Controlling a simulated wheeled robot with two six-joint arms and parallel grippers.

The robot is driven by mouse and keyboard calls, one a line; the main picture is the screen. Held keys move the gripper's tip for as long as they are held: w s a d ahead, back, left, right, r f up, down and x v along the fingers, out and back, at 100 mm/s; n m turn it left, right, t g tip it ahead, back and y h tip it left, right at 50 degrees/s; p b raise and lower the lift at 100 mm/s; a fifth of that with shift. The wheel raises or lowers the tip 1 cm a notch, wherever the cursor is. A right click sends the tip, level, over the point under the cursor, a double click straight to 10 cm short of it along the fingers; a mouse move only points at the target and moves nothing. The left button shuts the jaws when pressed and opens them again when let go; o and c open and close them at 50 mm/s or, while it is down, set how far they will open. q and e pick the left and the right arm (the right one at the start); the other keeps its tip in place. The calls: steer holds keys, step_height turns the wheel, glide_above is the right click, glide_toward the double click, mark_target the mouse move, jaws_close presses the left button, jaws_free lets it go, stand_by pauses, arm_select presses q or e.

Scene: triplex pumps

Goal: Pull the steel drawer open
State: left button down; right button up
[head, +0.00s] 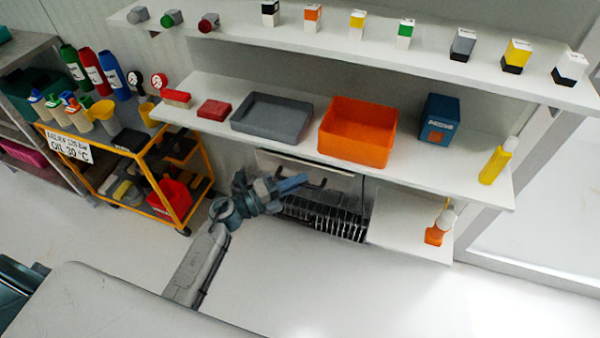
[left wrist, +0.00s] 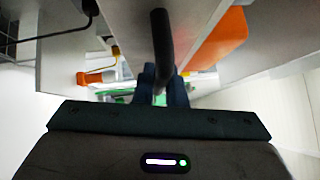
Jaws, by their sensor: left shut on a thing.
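The steel drawer (head: 305,170) sits under the middle shelf in the head view, its pale front facing me. Its dark bar handle (head: 318,184) is partly covered by my left gripper. My left gripper (head: 293,184) reaches in from the left, its blue fingers at the handle. In the left wrist view the black handle (left wrist: 162,45) runs between the fingers of my left gripper (left wrist: 164,88), which is shut on it. How far the drawer stands out is hard to tell. My right gripper is not in view.
A dark slotted rack (head: 325,218) lies just below the drawer. The middle shelf (head: 290,150) above holds an orange bin (head: 358,132) and a grey tray (head: 270,117). A yellow cart (head: 150,165) stands left. A lower white shelf (head: 405,225) is at right; the front floor is clear.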

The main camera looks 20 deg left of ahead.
arm_select(q)
steer(key=s+p, duration=0.1)
steer(key=s, duration=1.1)
steer(key=shift+s+a, duration=0.2)
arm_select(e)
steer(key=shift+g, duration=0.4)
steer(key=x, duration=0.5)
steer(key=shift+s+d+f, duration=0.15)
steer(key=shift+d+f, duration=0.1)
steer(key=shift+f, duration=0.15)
arm_select(q)
steer(key=c, duration=1.8)
jaws_free()
steer(key=shift+o, duration=0.2)
steer(key=b+v, duration=0.1)
steer(key=v, duration=0.9)
steer(key=shift+s+a, duration=0.2)
steer(key=shift+a, duration=0.15)
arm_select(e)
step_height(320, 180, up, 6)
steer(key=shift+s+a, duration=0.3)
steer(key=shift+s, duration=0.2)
